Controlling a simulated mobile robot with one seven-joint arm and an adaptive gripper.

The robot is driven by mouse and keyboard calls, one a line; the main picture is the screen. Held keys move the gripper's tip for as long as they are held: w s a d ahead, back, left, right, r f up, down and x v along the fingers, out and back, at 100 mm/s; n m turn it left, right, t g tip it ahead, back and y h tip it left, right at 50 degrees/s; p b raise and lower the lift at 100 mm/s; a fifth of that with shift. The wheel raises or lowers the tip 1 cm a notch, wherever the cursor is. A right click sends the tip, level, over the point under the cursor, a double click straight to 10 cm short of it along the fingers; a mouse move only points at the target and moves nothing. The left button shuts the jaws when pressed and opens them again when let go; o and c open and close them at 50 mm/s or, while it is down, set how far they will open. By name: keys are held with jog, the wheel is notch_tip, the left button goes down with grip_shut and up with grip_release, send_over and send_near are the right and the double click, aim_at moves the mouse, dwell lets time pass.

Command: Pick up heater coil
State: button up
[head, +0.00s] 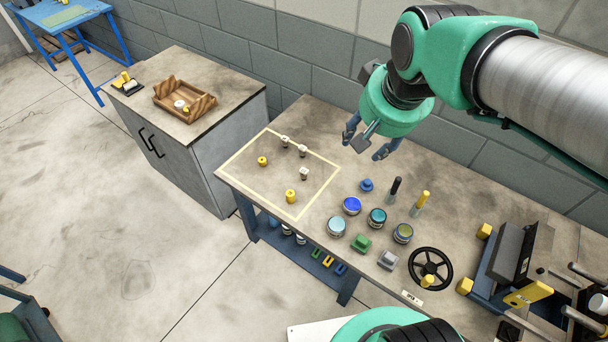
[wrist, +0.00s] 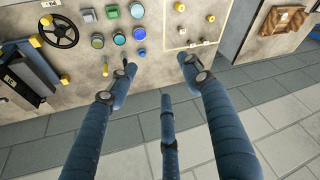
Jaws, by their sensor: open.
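Inside a yellow-taped rectangle (head: 240,192) on the workbench stand small parts. They are a small yellow one (head: 262,161), a larger yellow one (head: 290,196), and pale, dark-marked ones at the back (head: 284,141), beside it (head: 302,150) and nearer the middle (head: 304,173). I cannot tell which, if any, is the heater coil. My gripper (head: 367,143) is above the back of the bench, right of the taped area, fingers spread and empty. In the wrist view my gripper (wrist: 158,82) shows three blue fingers apart, with nothing between them.
A wooden tray (head: 207,106) sits on the left cabinet. A block wall (head: 315,60) stands behind.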

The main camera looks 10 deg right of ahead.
jog(key=w+a+f+m+g, duration=0.15)
jog(key=w+f, duration=0.35)
jog(key=w, duration=0.8)
jog(key=m+g, duration=0.3)
send_over(304, 170)
notch_tip(304, 170, down, 37)
jog(key=shift+r, duration=0.2)
jog(key=shift+s+f, duration=0.1)
jog(key=shift+f+b, duration=0.4)
jog(key=shift+f, duration=3.8)
jog(key=shift+f+b, duration=0.55)
jog(key=shift+f, duration=2.05)
